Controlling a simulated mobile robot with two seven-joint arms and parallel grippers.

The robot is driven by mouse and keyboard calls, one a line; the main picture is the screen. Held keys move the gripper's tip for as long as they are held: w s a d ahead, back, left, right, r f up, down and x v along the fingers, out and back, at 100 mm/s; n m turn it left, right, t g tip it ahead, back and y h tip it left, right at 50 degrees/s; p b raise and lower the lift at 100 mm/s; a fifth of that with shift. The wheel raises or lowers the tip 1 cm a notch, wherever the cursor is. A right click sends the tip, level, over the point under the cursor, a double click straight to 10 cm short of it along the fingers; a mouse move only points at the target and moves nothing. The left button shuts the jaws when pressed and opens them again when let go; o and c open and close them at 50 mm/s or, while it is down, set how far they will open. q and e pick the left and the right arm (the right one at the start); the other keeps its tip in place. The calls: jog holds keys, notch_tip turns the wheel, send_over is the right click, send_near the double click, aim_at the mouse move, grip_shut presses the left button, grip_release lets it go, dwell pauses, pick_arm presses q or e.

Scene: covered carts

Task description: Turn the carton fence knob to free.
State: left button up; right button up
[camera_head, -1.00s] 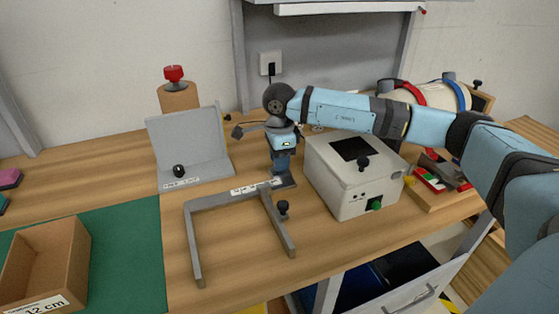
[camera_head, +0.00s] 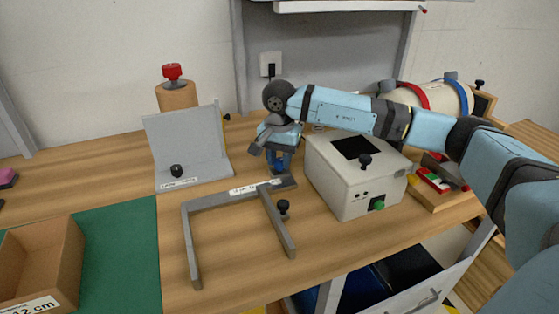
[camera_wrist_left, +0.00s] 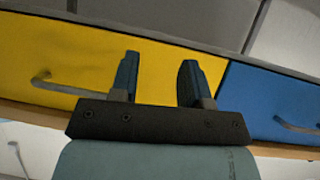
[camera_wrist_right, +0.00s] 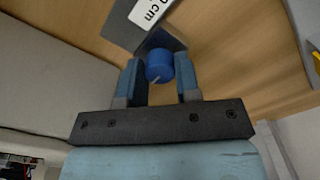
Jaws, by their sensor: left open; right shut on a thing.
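A blue knob (camera_wrist_right: 159,65) with a pale line on it stands on a small grey plate at the back corner of a grey U-shaped fence (camera_head: 217,194). My right gripper (camera_wrist_right: 160,80) points down at it, with a finger on each side, and is shut on it. In the head view my right gripper (camera_head: 280,161) largely hides the knob. The white label (camera_head: 257,187) on the fence is too small to read there. My left gripper (camera_wrist_left: 159,75) is open and empty in the left wrist view, in front of yellow and blue drawer fronts.
A white box (camera_head: 341,179) with a black knob and green button stands close right of my right gripper. A grey angled bracket (camera_head: 187,138) stands to the left. A cardboard box (camera_head: 62,260) sits on the green mat (camera_head: 125,250).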

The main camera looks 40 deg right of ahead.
aim_at(280, 160)
jog(key=n+b, duration=0.1)
jog(key=n, duration=0.6)
jog(key=shift+b, duration=0.35)
jog(key=n, duration=0.4)
jog(key=shift+b, duration=0.4)
jog(key=shift+n+b, duration=0.35)
jog(key=shift+n, duration=1.45)
jog(key=o, duration=0.9)
jog(key=shift+r, duration=0.15)
notch_tip(280, 160, up, 14)
jog(key=shift+f+p, duration=0.2)
jog(key=shift+p, duration=0.85)
